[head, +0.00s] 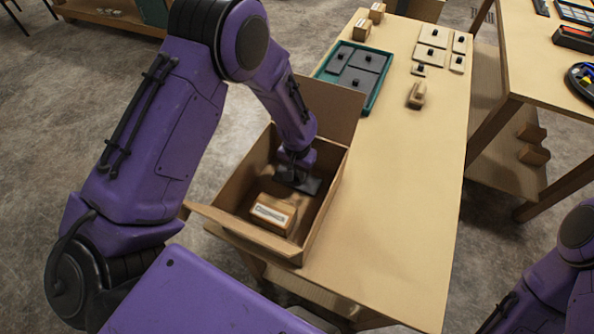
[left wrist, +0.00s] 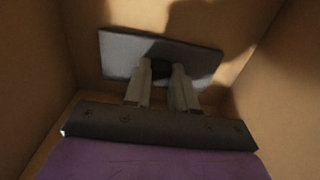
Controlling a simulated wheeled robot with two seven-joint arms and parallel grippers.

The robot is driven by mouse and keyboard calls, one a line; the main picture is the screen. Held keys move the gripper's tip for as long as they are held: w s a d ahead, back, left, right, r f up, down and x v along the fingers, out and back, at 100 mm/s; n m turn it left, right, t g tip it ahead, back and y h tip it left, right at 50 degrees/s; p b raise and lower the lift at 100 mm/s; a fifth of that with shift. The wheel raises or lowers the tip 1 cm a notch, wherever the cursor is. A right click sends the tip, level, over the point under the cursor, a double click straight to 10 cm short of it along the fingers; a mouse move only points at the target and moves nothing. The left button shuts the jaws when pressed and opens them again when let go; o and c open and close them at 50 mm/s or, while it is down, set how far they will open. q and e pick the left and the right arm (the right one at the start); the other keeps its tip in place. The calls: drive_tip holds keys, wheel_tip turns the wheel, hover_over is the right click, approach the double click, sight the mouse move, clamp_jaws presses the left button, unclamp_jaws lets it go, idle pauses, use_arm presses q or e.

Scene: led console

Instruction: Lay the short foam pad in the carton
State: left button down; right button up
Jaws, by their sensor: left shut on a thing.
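The open cardboard carton (head: 326,212) stands on the near left part of the table in the head view. My left gripper (head: 294,176) reaches down inside it, near the far end. It is shut on the dark knob of a grey rectangular pad (left wrist: 205,62), which also shows in the head view (head: 312,186). In the left wrist view my left gripper (left wrist: 160,72) has its two fingertips at the knob, with carton walls around the pad. I cannot tell whether the pad touches the carton floor. My right gripper is out of view.
A labelled tan block (head: 272,212) lies in the carton's near end. Behind the carton, a teal tray (head: 376,95) holds dark grey knobbed pads. Several lighter pads (head: 432,37) and a wooden block (head: 416,95) lie to its right. The table's (head: 400,200) near right is clear.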

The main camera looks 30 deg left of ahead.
sight(297, 176)
use_arm(q)
drive_tip(key=shift+s, duration=0.15)
drive_tip(key=c, duration=0.9)
unclamp_jaws()
drive_tip(key=shift+f, duration=0.15)
drive_tip(key=shift+r, duration=0.35)
wheel_tip(297, 176, up, 12)
drive_tip(key=shift+f+b, duration=0.1)
drive_tip(key=shift+b, duration=1)
